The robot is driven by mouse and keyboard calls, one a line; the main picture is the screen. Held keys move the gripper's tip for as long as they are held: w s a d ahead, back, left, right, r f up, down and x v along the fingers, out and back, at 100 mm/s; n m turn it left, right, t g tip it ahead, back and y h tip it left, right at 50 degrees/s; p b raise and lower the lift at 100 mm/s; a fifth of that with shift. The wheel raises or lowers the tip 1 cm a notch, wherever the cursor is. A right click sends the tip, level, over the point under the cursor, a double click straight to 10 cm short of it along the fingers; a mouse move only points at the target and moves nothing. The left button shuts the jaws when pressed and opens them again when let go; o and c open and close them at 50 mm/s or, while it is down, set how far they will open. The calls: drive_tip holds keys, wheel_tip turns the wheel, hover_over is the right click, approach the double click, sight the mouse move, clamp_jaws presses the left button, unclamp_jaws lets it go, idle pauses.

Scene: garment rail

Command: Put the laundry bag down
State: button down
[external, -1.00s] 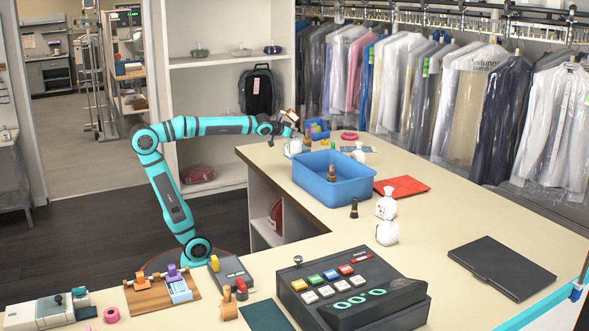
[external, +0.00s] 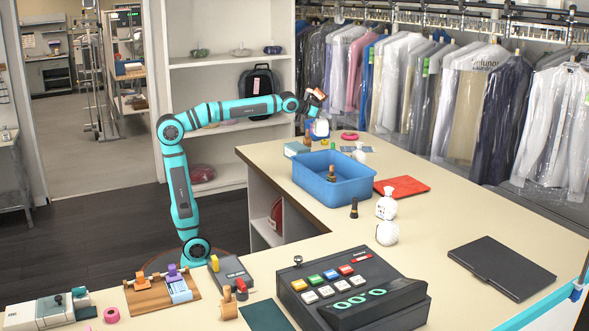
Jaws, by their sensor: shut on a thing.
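My gripper (external: 313,103) is at the far end of the counter, at the tip of my outstretched arm. It is shut on a small white laundry bag (external: 321,127), which hangs below it. The bag appears in front of a blue object that it mostly hides. I cannot tell from this view whether the bag's underside touches anything. Other white bags stand on the counter: a small one (external: 360,153) behind the blue tub, and a tied one (external: 386,206) with a round white one (external: 387,232) to the tub's right.
A blue tub (external: 322,196) with a wooden-handled stamp in it stands on the counter (external: 450,205). Garments hang behind.

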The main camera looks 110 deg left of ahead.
drive_tip(key=w+d+f+m+t+h, duration=0.1)
drive_tip(key=w+d+m+h, duration=0.15)
drive_tip(key=w, duration=1.15)
drive_tip(key=w+d+f+m+t+h, duration=0.1)
drive_tip(key=w+d, duration=0.2)
drive_tip(key=w, duration=1)
drive_tip(key=w+d+f+m+t+h, duration=0.1)
drive_tip(key=w+d+m+h, duration=0.15)
drive_tip(key=w, duration=1.15)
wheel_tip(320, 180, down, 15)
drive_tip(key=shift+s+d+n, duration=0.15)
drive_tip(key=shift+d+n, duration=0.05)
drive_tip(key=shift+n, duration=0.1)
drive_tip(key=shift+f, duration=0.15)
drive_tip(key=c, duration=1.3)
unclamp_jaws()
